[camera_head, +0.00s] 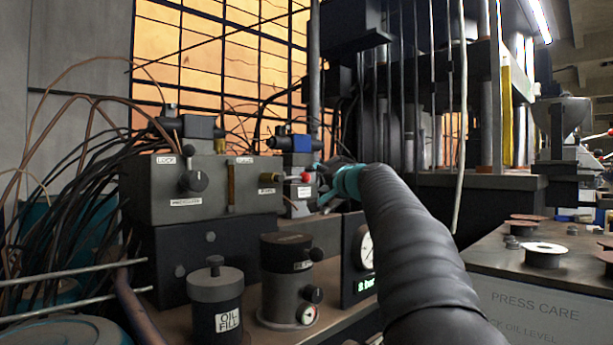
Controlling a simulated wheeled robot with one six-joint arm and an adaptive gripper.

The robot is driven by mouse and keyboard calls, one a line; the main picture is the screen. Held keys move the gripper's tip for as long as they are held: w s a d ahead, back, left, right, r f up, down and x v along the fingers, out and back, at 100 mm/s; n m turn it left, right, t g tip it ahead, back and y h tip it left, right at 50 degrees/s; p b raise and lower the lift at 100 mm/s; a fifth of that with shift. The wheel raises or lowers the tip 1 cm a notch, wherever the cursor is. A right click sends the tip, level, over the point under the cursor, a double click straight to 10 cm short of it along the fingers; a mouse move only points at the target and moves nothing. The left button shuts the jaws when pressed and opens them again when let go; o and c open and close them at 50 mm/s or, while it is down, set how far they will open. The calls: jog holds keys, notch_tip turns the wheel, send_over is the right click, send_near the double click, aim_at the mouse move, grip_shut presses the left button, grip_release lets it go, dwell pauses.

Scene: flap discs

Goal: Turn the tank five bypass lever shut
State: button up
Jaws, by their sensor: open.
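A small lever with a red ball end (304,177) sticks out from a grey valve block (298,160) with a blue-topped part, left of the picture's middle. It is likely the bypass lever, but no label naming tank five is readable. My gripper (319,183), dark with teal parts, is at the right side of this block, close to the red ball. Its jaws are open. My arm hides part of the area behind it, and I cannot tell whether a finger touches the lever.
A grey control box (200,190) with a black knob (193,181) stands left of the valve block. An oil fill canister (216,300), a dark cylinder (288,280) with a small gauge and a dial display (360,260) stand in front. A bench (560,285) with discs is at right.

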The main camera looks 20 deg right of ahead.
aim_at(307, 178)
jog(key=w+p, duration=0.1)
jog(key=w, duration=0.2)
jog(key=w+p, duration=0.1)
jog(key=w, duration=0.4)
jog(key=shift+w+a+p, duration=0.25)
jog(key=shift+w+p, duration=0.05)
jog(key=shift+p, duration=0.1)
grip_shut()
jog(key=shift+d, duration=0.1)
